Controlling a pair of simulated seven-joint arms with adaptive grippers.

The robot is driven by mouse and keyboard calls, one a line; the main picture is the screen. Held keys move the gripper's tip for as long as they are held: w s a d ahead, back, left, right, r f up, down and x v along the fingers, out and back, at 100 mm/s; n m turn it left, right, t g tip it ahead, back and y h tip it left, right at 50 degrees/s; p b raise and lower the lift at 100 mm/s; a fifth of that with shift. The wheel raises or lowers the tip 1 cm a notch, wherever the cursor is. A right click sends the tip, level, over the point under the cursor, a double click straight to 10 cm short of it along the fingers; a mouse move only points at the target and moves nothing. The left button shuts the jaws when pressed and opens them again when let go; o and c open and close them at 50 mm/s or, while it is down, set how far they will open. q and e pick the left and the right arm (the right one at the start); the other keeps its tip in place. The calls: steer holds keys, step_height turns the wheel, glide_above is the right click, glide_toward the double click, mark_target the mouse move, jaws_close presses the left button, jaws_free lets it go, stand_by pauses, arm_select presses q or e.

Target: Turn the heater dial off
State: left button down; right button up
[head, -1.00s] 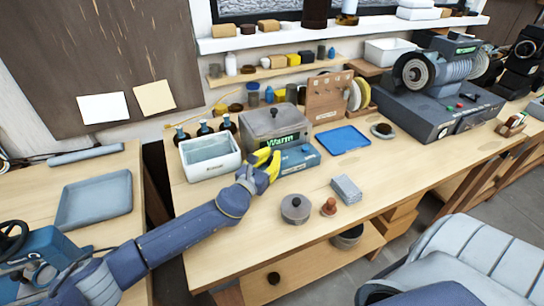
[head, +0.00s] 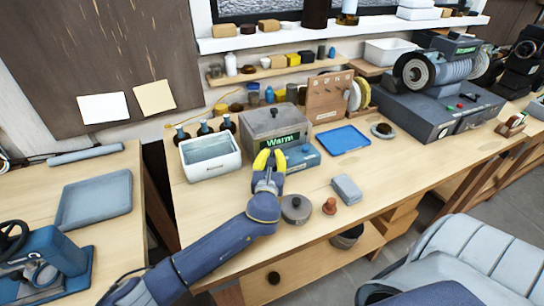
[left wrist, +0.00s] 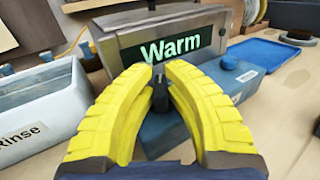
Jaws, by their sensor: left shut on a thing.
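The heater (head: 272,124) is a grey box with a lid and a green "Warm" sign, standing at the back of the bench. Its sign also shows in the left wrist view (left wrist: 172,48). A blue base (head: 301,158) sticks out at the heater's front. My left gripper (head: 268,158) has yellow fingers and is at the front of this base. In the left wrist view, its fingertips (left wrist: 160,76) are closed around a small dark dial (left wrist: 160,92) that stands up from the blue base. The fingers hide the dial's sides. My right gripper is not in view.
A white bin marked "Rinse" (left wrist: 42,112) stands left of the heater. A blue tray (head: 344,140) lies to the right. A round grey lidded pot (head: 296,209), a brown knob-shaped piece (head: 330,206) and a grey block (head: 347,188) sit nearer the front edge.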

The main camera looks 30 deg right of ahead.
arm_select(q)
steer(key=shift+a+f, duration=0.15)
steer(key=shift+f, duration=0.35)
steer(key=c, duration=1.4)
jaws_free()
steer(key=shift+c, duration=0.2)
steer(key=shift+w, duration=0.1)
steer(key=shift+a+r, duration=0.1)
steer(key=shift+r, duration=0.05)
steer(key=v, duration=1.2)
steer(key=shift+d+r, duration=0.2)
steer(key=shift+d, duration=0.05)
steer(key=shift+o, duration=0.2)
